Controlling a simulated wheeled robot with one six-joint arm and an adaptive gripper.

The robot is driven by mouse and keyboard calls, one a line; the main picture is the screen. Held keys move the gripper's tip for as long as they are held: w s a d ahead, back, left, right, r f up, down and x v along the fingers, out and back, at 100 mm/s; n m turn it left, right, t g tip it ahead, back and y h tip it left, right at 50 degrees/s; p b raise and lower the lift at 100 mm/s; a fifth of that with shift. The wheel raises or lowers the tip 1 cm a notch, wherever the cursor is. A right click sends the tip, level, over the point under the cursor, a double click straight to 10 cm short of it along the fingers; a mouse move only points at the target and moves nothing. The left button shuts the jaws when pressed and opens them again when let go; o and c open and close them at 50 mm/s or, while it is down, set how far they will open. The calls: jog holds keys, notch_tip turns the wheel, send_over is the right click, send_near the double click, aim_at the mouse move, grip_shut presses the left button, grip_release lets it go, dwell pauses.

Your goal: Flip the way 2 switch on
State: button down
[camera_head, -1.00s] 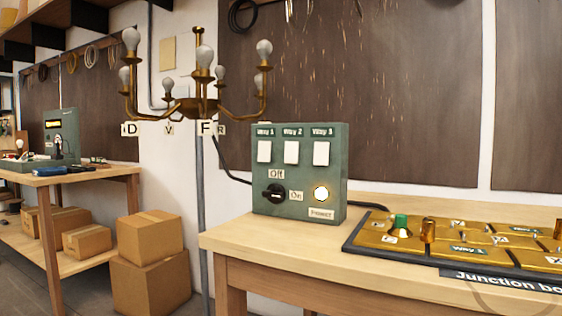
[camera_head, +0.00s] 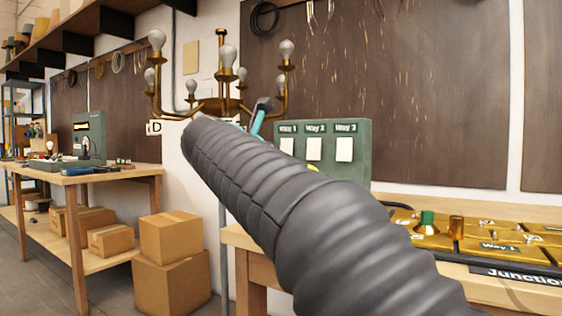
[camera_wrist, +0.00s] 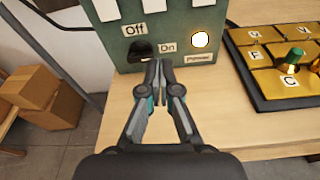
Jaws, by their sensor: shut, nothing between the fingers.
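The way 2 switch (camera_head: 314,148) is the middle of three white rocker plates on the green control box (camera_head: 363,155), under the label "Way 2". My arm crosses in front of the lower part of the box in the head view. My gripper (camera_wrist: 159,64) is shut and empty in the wrist view, in front of the box's lower edge and above the bench. It points toward the area between the black rotary knob (camera_wrist: 141,50) and the lit power lamp (camera_wrist: 200,39). Only the bottoms of the white switches (camera_wrist: 155,4) show at the top of the wrist view.
The junction board (camera_head: 480,243) lies on the bench (camera_head: 380,200) to the right. Cardboard boxes (camera_head: 170,245) stand on the floor at left.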

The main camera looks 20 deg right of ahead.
aim_at(313, 157)
jog(key=shift+w+a+r+n+h, duration=0.1)
jog(key=shift+w+r+n+h, duration=0.15)
jog(key=shift+r, duration=0.3)
jog(key=shift+w+r+n+h, duration=0.15)
jog(key=shift+w+r+n, duration=0.1)
jog(key=shift+r, duration=0.25)
jog(key=x, duration=1.4)
